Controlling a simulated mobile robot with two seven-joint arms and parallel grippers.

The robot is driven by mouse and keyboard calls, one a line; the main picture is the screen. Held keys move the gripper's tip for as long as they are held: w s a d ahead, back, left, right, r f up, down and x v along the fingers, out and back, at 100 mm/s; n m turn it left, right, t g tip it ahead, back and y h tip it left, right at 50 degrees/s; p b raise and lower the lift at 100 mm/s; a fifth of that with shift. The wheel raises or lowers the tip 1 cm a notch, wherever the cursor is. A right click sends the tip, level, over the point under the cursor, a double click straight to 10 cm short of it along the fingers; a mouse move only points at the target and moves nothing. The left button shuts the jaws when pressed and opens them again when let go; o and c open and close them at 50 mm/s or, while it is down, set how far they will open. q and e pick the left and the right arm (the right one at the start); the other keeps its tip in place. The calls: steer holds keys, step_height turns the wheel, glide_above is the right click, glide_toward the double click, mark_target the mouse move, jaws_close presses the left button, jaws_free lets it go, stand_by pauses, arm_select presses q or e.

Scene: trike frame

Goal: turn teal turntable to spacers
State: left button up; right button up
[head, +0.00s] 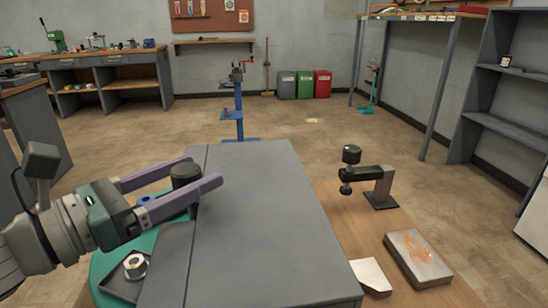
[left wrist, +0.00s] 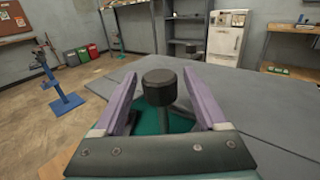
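The teal turntable (head: 145,238) is at the lower left in the head view, partly hidden under my left arm and the grey panel. A small teal patch of it (left wrist: 148,122) shows in the left wrist view. A dark round knob (head: 186,173) stands at its far side and shows upright in the left wrist view (left wrist: 160,86). My left gripper (head: 205,171) is open, with one purple finger on each side of the knob. Gaps show between knob and fingers in the left wrist view. A blue ring (head: 147,200), possibly a spacer, lies on the turntable. My right gripper is not in view.
A dark tray (head: 122,283) with a metal nut (head: 135,264) sits on the turntable. A large grey panel (head: 255,225) covers the middle of the wooden bench. A black clamp (head: 380,198) and metal blocks (head: 417,258) stand to its right.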

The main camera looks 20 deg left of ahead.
arm_select(q)
jaws_close()
stand_by(0.4)
stand_by(0.8)
